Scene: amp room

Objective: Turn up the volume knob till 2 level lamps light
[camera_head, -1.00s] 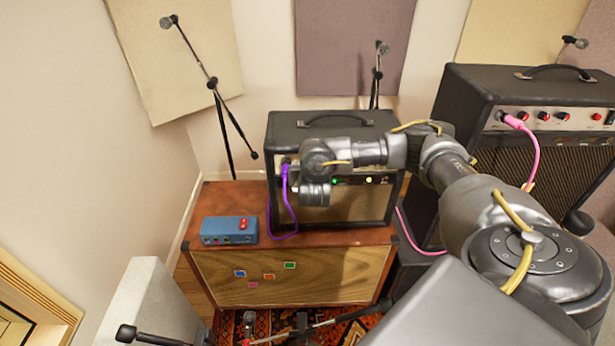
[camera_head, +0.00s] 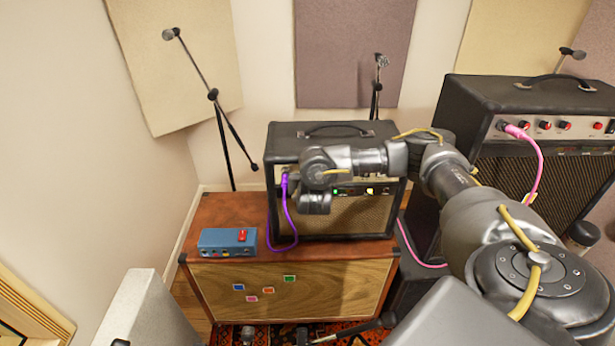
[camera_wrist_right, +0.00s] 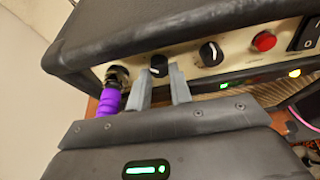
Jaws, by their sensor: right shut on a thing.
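The small black amp (camera_head: 330,133) stands on a wooden cabinet. In the right wrist view, its cream control panel (camera_wrist_right: 233,54) carries a black knob (camera_wrist_right: 159,64) and a second black knob (camera_wrist_right: 211,53) to its right. My right gripper (camera_wrist_right: 160,73) has its grey fingers shut on the left knob, one on each side. I cannot read which knob is for volume. On the panel's lower strip, a green lamp (camera_wrist_right: 223,86) and a yellow lamp (camera_wrist_right: 294,73) glow; they also show in the head view. My right wrist hides the knobs there. My left gripper is not in view.
A purple cable (camera_wrist_right: 108,100) plugs in just left of the held knob. A red light (camera_wrist_right: 264,41) and a black switch (camera_wrist_right: 305,33) sit to the right. A blue pedal (camera_head: 227,242) lies on the cabinet (camera_head: 330,275). A larger amp (camera_head: 520,100) stands at right.

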